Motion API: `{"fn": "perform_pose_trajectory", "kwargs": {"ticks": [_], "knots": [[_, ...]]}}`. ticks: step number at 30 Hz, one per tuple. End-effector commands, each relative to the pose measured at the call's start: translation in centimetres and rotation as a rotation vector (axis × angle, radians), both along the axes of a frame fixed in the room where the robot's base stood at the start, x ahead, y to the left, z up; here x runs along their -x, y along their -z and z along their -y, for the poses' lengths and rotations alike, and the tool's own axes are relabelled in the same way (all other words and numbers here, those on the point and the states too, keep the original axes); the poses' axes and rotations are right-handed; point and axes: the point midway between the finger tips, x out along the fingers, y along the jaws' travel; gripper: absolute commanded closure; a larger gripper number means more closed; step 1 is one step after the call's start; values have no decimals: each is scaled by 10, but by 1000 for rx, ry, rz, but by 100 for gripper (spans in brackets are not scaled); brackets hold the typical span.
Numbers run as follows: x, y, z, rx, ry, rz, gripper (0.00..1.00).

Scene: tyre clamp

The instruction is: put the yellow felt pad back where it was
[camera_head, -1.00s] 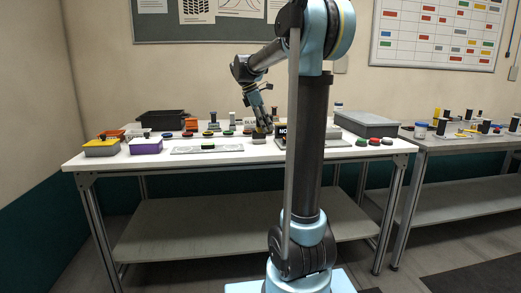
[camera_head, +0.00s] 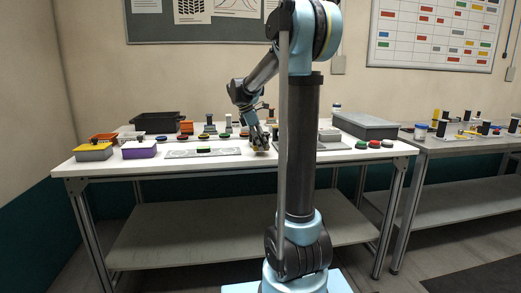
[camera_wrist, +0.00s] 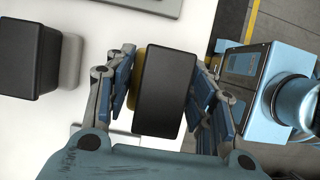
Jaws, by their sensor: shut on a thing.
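The yellow felt pad (camera_wrist: 138,65) shows as a thin yellow edge along the left side of a black block (camera_wrist: 166,92) in the wrist view. The block hides most of the pad. My gripper (camera_wrist: 164,90) has one finger on each side of the block and is shut on it. In the head view my gripper (camera_head: 261,147) is low over the white table, near its front edge, with a small yellowish patch at its fingertips. I cannot tell whether the pad touches the table.
Another black block with a grey base (camera_wrist: 70,62) stands left in the wrist view. A grey plate (camera_head: 180,153) lies left of my gripper in the head view. Yellow (camera_head: 94,152) and purple (camera_head: 139,150) boxes stand at the left, a grey bin (camera_head: 366,126) at the right.

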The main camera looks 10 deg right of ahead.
Motion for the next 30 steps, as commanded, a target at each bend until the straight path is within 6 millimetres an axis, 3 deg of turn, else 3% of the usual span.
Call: {"fn": "perform_pose_trajectory", "kwargs": {"ticks": [5,17,18,20,30], "knots": [[0,21,0,0,0,0,69],[0,25,0,0,0,0,69],[0,25,0,0,0,0,41],[0,25,0,0,-1,0,30],[0,24,-1,0,-1,0,30]]}}
